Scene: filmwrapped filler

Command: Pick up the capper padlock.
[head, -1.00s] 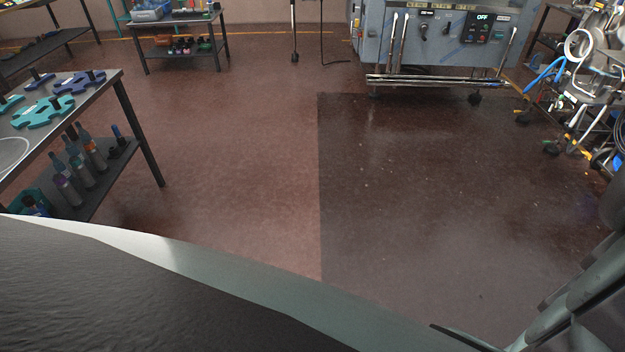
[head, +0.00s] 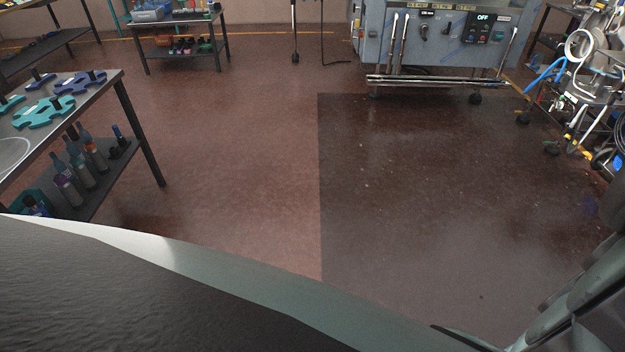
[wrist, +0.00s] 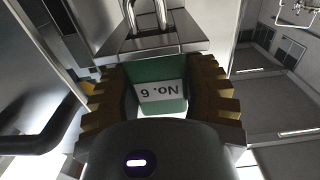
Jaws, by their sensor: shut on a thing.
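The capper padlock (wrist: 162,88) shows in the wrist view, with a green body, a white label reading "No. 6" upside down, and a metal shackle (wrist: 146,18) at the top of the picture. My gripper (wrist: 162,92) has its ribbed tan fingers on both sides of the green body and is shut on it. The shackle's top is cut off by the frame edge, so I cannot tell whether it passes through anything. The padlock is not visible in the head view.
Metal panels surround the padlock in the wrist view, with a dark curved handle (wrist: 42,135) at left. In the head view, a grey control cabinet (head: 440,50) stands at the back, a table (head: 100,90) with teal and blue parts at left, and clear floor between.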

